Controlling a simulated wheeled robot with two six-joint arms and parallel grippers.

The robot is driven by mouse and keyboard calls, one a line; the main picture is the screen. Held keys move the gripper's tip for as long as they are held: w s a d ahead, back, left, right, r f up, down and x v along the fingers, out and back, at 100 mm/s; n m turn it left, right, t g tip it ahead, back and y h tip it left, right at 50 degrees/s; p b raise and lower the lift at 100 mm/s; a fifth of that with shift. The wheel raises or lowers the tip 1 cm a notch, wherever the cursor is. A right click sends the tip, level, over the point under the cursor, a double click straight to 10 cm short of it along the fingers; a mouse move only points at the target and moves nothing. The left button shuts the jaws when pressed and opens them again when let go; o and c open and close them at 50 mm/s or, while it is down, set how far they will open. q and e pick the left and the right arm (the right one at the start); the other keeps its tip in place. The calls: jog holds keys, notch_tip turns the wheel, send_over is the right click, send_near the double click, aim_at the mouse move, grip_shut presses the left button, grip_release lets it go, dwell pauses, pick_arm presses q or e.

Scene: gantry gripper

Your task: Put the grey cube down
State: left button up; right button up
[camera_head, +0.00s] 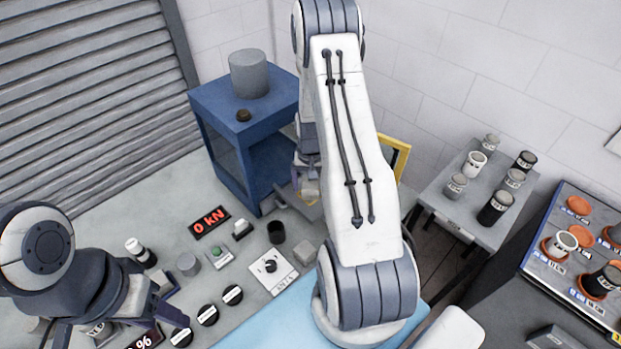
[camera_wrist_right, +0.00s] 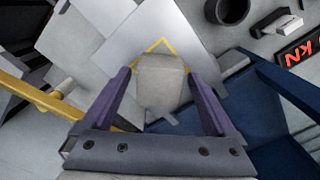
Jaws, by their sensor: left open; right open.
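The grey cube (camera_wrist_right: 160,82) shows in the right wrist view between the two purple fingers of my right gripper (camera_wrist_right: 160,88). The fingers are open, with a gap on each side of the cube. Under the cube is a pale plate (camera_wrist_right: 165,35) with yellow corner lines; I cannot tell for sure whether the cube touches it. In the head view the cube (camera_head: 309,190) shows small beside the blue frame, below my right gripper (camera_head: 307,176), partly hidden by my right arm. My left gripper (camera_head: 115,322) is open at the lower left, over the bench.
A blue box frame (camera_head: 228,122) with a grey cylinder (camera_head: 249,74) on top stands just left of my right gripper. A black cup (camera_head: 276,232), knobs and a red "0 kN" display (camera_head: 209,223) lie nearby. A side table (camera_head: 440,195) holds several jars.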

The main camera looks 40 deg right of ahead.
aim_at(310, 183)
jog(key=shift+r, duration=0.35)
notch_tip(310, 183, up, 10)
jog(key=b, duration=0.4)
jog(key=a+r+n, duration=0.2)
jog(key=a+r, duration=0.1)
jog(key=a, duration=0.3)
jog(key=a+r+n, duration=0.2)
jog(key=a+r, duration=0.1)
jog(key=a, duration=0.4)
jog(key=s+a+r+n, duration=0.3)
jog(key=s+a+n, duration=0.15)
jog(key=a, duration=0.65)
jog(key=s+a+r+n, duration=0.1)
jog(key=s+a+n, duration=0.2)
jog(key=s+a, duration=0.2)
jog(key=s+a+r+n+y, duration=0.1)
jog(key=s+a+n, duration=0.3)
jog(key=s, duration=0.7)
jog(key=shift+s+a, duration=0.4)
